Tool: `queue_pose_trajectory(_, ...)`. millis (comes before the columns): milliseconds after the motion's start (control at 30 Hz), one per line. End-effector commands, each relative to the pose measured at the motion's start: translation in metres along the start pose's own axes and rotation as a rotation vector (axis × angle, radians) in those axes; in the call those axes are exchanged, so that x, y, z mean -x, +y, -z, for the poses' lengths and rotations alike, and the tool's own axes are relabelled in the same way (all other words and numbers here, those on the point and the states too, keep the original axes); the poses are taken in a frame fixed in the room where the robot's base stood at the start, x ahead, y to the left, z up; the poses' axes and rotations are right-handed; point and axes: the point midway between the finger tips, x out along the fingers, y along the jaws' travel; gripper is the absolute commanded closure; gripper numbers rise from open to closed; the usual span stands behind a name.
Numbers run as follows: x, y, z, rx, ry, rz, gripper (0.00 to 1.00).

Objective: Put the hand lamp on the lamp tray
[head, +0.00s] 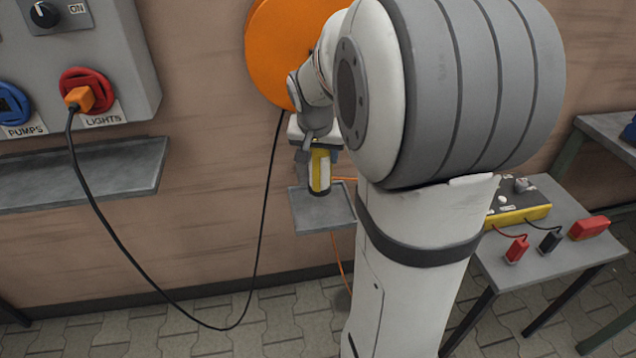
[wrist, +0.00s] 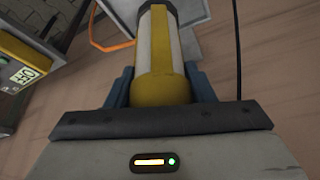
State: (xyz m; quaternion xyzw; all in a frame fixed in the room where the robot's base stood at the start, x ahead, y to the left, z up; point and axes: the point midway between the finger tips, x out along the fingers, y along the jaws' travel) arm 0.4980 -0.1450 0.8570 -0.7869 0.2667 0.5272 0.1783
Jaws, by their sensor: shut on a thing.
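The hand lamp (head: 320,172), yellow and pale grey, hangs roughly upright below my gripper (head: 316,146). My gripper is shut on it; in the wrist view the lamp (wrist: 160,58) sits between the two blue-grey fingers of my gripper (wrist: 160,90). The lamp tray (head: 322,218) is a small grey plate by the wall, and the lamp's lower end shows in front of or over it. I cannot tell whether the lamp touches the tray. Part of the tray also shows behind the lamp in the wrist view (wrist: 198,14). My arm hides the area right of the tray.
An orange disc (head: 268,50) is on the wall above. A black cable (head: 262,215) loops from the orange plug (head: 80,98) in the LIGHTS socket past the tray's left side. A grey shelf (head: 90,175) is at left. A table (head: 545,250) with a yellow-and-black box and connectors stands right.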

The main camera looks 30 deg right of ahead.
Motion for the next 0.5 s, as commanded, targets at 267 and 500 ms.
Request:
queue_pose_trajectory(267, -0.038, 0.005, -0.013, -0.010, -0.001, -0.005, 0.80)
queue_pose_trajectory(500, -0.052, 0.006, -0.018, -0.014, 0.002, -0.004, 0.80)
